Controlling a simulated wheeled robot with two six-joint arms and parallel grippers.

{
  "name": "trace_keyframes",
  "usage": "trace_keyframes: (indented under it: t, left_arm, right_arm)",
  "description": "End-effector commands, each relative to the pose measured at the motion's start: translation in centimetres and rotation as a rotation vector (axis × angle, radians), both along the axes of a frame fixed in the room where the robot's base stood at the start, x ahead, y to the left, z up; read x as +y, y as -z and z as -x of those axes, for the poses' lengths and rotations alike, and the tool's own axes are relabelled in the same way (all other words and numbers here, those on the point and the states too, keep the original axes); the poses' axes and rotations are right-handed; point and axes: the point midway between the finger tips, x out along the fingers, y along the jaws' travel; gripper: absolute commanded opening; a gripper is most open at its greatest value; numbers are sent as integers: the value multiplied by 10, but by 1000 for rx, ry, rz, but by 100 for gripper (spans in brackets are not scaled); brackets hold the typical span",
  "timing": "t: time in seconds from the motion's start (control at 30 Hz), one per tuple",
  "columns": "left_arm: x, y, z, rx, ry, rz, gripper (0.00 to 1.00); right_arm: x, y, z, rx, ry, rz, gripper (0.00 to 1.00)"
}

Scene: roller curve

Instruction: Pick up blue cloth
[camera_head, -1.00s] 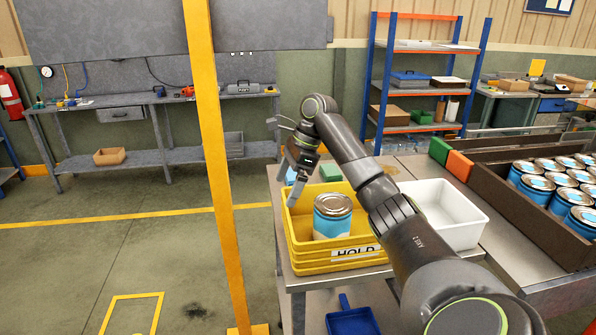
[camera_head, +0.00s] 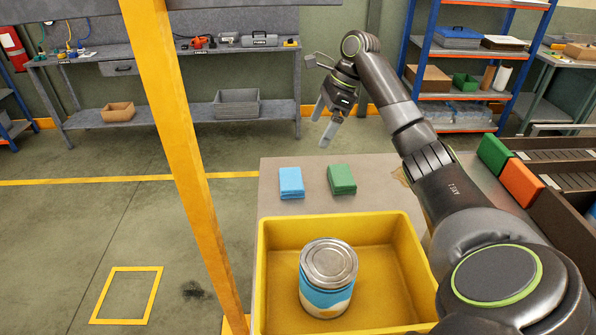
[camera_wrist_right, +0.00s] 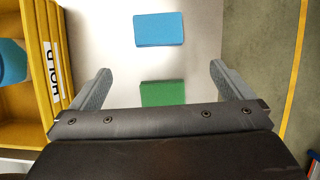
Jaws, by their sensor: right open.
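The blue cloth (camera_head: 291,182) is a small folded block lying flat on the grey table, behind the yellow bin. A green cloth (camera_head: 341,179) of like size lies to its right. In the right wrist view the blue cloth (camera_wrist_right: 159,29) lies ahead of the fingers and the green cloth (camera_wrist_right: 168,93) lies between them in the picture. My right gripper (camera_head: 325,126) is open and empty, raised above and behind both cloths in the head view; its spread fingers (camera_wrist_right: 155,85) show in the wrist view. My left gripper is not seen.
A yellow bin (camera_head: 396,220) holding a blue-labelled can (camera_head: 329,277) stands at the table's near side. Green (camera_head: 493,155) and orange (camera_head: 522,182) blocks stand at right by the conveyor. A yellow post (camera_head: 173,130) rises left of the table. Bare table surrounds the cloths.

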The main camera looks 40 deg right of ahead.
Motion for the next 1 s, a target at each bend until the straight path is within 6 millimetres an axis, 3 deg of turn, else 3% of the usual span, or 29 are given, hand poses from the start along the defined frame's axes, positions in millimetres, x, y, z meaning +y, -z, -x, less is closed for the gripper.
trace_keyframes:
  t: [0.2,0.5,0.7,1.0]
  left_arm:
    - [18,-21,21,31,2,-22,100]
    - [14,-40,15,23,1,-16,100]
    - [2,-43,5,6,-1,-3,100]
    - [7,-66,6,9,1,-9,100]
  right_arm:
    - [16,37,-7,5,-3,-4,100]
    - [36,92,-18,3,-1,-4,100]
    - [41,106,-21,0,0,-1,100]
    - [56,134,-28,5,0,-4,100]
